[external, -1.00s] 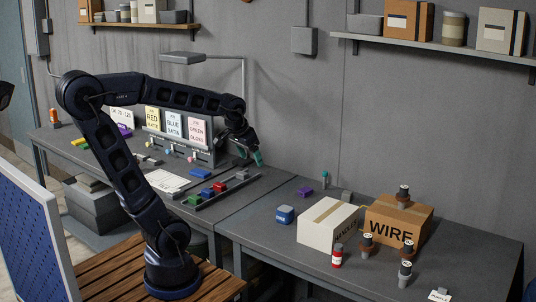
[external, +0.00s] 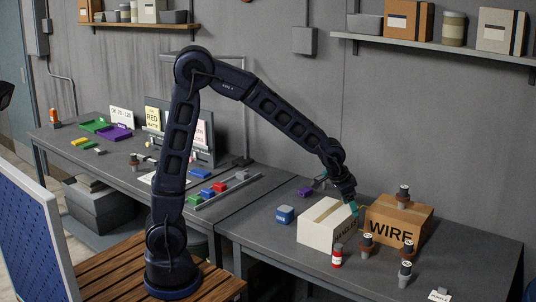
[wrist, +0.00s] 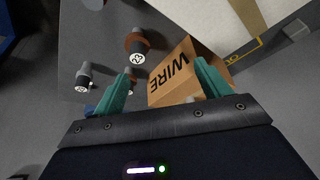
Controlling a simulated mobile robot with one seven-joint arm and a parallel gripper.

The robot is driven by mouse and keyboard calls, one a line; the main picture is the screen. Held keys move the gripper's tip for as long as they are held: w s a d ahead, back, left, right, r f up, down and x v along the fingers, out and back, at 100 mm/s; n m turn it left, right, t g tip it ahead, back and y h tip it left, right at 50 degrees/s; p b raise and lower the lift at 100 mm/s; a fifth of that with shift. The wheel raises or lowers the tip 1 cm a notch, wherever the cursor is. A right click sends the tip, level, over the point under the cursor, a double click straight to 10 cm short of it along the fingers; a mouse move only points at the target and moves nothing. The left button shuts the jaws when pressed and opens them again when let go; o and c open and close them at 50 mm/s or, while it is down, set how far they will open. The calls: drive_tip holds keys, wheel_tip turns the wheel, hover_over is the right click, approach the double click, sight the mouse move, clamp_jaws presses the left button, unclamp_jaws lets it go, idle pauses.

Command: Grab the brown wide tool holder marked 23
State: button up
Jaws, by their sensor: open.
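A brown wide tool holder (wrist: 135,42) with a dark tool and a round white label, apparently 23, stands upright in the wrist view. By its place in front of the WIRE box, it matches the brown holder (external: 367,252) in the external view. My gripper (wrist: 162,70) is open and empty, its teal fingers spread. In the external view my gripper (external: 355,210) hangs above the gap between the white box and the WIRE box, behind and above the holder, apart from it. Another holder near the box is partly hidden by a finger in the wrist view.
The cardboard WIRE box (external: 398,222) and white box (external: 325,228) stand close by. Another holder (external: 403,196) is at the box's far side. The front bench is partly clear.

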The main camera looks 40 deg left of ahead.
approach(366, 236)
drive_tip(key=w+f, duration=0.1)
drive_tip(key=f, duration=0.1)
drive_tip(key=shift+m, duration=0.4)
drive_tip(key=x, duration=0.5)
drive_tip(key=shift+w+d+r, duration=0.1)
drive_tip(key=shift+w+d, duration=0.05)
drive_tip(key=shift+d, duration=0.1)
drive_tip(key=shift+s+x, duration=0.15)
drive_tip(key=shift+x, duration=1.2)
drive_tip(key=shift+s+x, duration=0.15)
drive_tip(key=shift+x, duration=1.2)
drive_tip(key=shift+a, duration=0.1)
drive_tip(key=c, duration=1.4)
drive_tip(key=shift+o, duration=0.2)
